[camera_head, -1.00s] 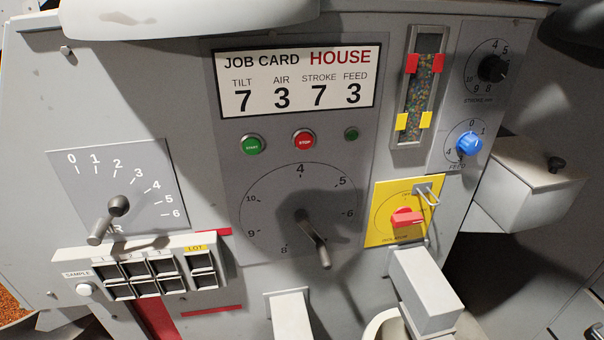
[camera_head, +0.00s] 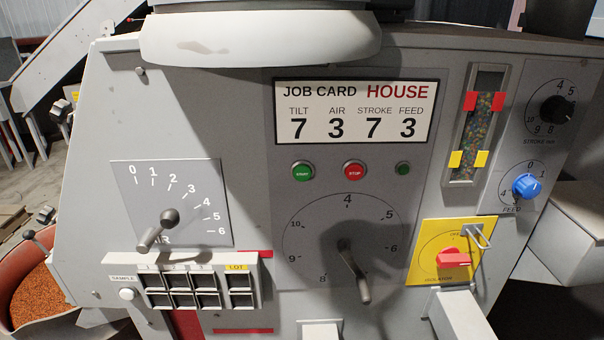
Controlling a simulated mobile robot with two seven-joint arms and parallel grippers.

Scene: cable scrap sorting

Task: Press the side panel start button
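The green start button (camera_head: 303,172) is on the grey upright panel (camera_head: 245,130), below the left part of the job card (camera_head: 352,112). It carries small white lettering. The red stop button (camera_head: 355,171) is to its right, and a smaller green button or lamp (camera_head: 403,168) is further right. Nothing covers the start button. Neither of my grippers can be made out in the head view.
Below the buttons is a dial with a grey lever (camera_head: 355,275). An air lever (camera_head: 158,230) and a sample rack (camera_head: 198,288) are at left. A red isolator switch (camera_head: 454,258) and blue feed knob (camera_head: 526,187) are at right. A white rounded part (camera_head: 260,40) overhangs the top.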

